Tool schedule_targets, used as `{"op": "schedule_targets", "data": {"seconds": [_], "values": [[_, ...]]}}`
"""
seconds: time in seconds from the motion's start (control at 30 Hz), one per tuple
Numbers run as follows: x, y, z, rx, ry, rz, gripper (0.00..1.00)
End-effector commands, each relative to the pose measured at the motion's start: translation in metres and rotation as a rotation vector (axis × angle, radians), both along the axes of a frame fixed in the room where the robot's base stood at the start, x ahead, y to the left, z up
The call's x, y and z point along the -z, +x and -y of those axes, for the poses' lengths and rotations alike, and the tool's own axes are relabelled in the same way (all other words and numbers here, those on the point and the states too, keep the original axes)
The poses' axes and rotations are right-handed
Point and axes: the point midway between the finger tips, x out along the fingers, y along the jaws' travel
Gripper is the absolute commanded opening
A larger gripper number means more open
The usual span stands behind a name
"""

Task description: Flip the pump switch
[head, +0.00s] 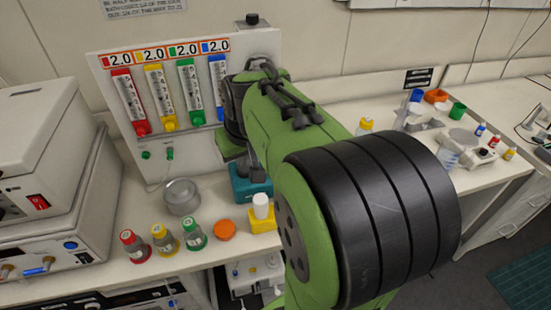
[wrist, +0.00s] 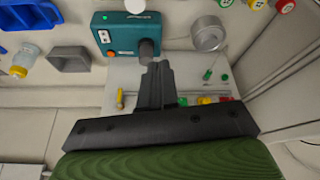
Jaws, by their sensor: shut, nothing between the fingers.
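A teal box (wrist: 125,30), which looks like the pump, is at the top of the wrist view. It has a small pale panel with dark marks (wrist: 103,37) and a dark knob-like part (wrist: 147,50). In the head view the teal box (head: 243,190) stands on the bench, partly hidden by my arm. My gripper (wrist: 157,68) is shut and empty. Its fingertips appear just below the dark part in the wrist view; whether they touch it I cannot tell.
A metal pot (head: 182,196), several coloured-cap bottles (head: 164,239) and an orange lid (head: 225,229) stand on the bench. A flowmeter panel (head: 105,72) rises behind. A white instrument with a red switch (head: 38,202) is at left. A grey tray (wrist: 70,59) lies left of the teal box in the wrist view.

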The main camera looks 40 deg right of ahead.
Motion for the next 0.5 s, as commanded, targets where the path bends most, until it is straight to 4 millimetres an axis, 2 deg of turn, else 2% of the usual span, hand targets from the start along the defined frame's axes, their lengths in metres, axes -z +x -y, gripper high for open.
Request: {"op": "schedule_targets", "data": {"seconds": [0.03,0.1,0.2,0.3,0.4,0.5], "values": [[0.01,0.011,0.027,0.041,0.009,-0.016,0.0],[0.024,0.025,0.067,0.09,0.017,-0.026,0.0],[0.048,0.036,0.12,0.153,0.032,-0.037,0.0],[0.07,0.038,0.159,0.195,0.044,-0.042,0.0],[0.082,0.037,0.182,0.22,0.051,-0.042,0.0],[0.086,0.036,0.188,0.227,0.052,-0.043,0.0]]}}
